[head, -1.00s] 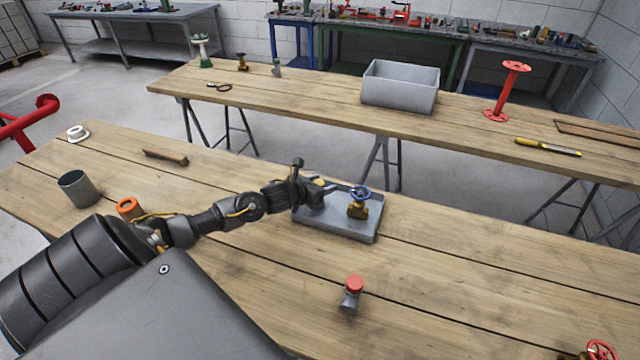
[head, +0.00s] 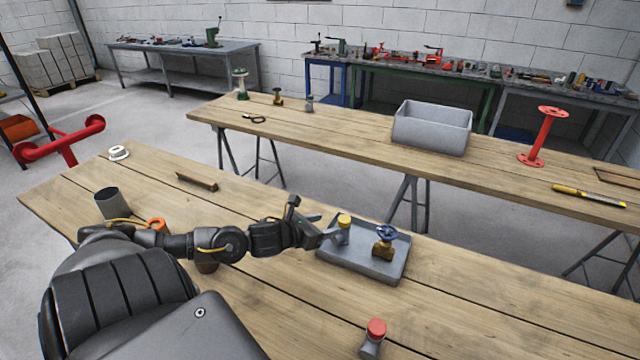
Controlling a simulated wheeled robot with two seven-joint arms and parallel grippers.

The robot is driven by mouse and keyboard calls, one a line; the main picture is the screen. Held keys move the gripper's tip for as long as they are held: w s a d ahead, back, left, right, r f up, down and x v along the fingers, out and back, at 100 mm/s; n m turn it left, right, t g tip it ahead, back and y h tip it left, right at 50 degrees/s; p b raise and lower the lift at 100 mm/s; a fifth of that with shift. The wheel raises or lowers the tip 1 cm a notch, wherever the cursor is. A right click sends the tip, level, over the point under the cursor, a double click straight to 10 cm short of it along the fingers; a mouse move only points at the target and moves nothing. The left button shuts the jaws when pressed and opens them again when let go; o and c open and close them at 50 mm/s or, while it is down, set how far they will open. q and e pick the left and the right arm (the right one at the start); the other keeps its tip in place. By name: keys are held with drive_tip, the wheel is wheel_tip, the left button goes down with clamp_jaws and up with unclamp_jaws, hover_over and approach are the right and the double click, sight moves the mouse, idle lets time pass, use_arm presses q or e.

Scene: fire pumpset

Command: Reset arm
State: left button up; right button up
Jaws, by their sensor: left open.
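My left arm reaches in from the left over the near wooden table. My left gripper (head: 326,236) is open at the left side of a grey metal tray (head: 362,262). In the tray stands a small grey fitting with a yellow cap (head: 344,222), close beside the fingertips; whether they touch it I cannot tell. A brass valve with a blue handwheel (head: 384,246) stands in the tray to its right. My right gripper is not in view.
A red-capped fitting (head: 374,335) stands on the near table (head: 480,300) at the front. A grey cup (head: 111,202), an orange ring (head: 156,224), a white ring (head: 119,153) and a wooden piece (head: 197,181) lie left. A grey bin (head: 432,128) and red flanged pipe (head: 543,137) stand on the far table.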

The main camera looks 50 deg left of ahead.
use_arm(q)
drive_tip(key=shift+s+r, duration=0.15)
drive_tip(key=shift+s, duration=0.2)
drive_tip(key=shift+w, duration=0.1)
idle(0.3)
